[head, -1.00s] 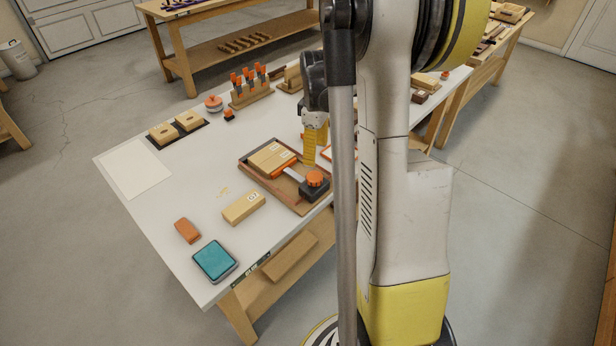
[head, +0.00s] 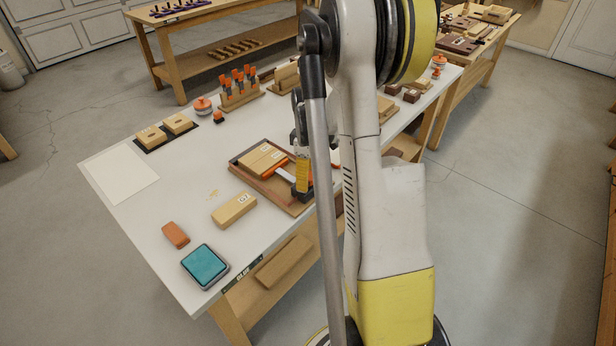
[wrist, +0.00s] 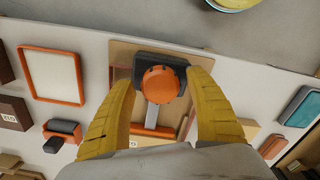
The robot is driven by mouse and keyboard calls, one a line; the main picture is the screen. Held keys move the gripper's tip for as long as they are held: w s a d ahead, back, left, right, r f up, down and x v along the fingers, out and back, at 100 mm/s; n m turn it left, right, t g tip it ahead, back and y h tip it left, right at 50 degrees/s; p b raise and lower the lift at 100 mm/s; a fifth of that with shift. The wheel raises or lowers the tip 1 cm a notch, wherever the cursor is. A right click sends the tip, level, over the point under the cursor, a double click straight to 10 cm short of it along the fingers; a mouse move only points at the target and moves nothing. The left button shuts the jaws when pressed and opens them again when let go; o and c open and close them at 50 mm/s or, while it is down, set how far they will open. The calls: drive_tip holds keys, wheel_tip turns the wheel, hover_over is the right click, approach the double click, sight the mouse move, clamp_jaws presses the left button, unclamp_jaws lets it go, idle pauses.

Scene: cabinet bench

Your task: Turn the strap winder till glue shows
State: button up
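The strap winder is a black block with a round orange knob (wrist: 160,84) in the middle of the wrist view. In the head view, my gripper's yellow finger largely covers the winder (head: 301,196) at the tray's right corner. An orange strap (head: 281,171) runs from it around pale wooden blocks (head: 262,158) on the brown tray (head: 292,208). My gripper (wrist: 161,78) is open, one yellow finger on each side of the knob with visible gaps; it is also in the head view (head: 302,176). No glue shows; most of the block joint is hidden from the wrist camera.
A wooden block (head: 234,209), an orange block (head: 176,235) and a teal pad (head: 205,265) lie on the near white bench (head: 150,225). A rack of orange-handled tools (head: 240,90) stands behind. A white sheet (head: 120,175) lies at the left.

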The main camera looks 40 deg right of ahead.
drive_tip(key=c, duration=1)
drive_tip(key=shift+o, duration=0.2)
drive_tip(key=m, duration=0.5)
drive_tip(key=shift+a+m, duration=0.1)
drive_tip(key=shift+m, duration=0.2)
drive_tip(key=o, duration=1.2)
wheel_tip(320, 180, up, 12)
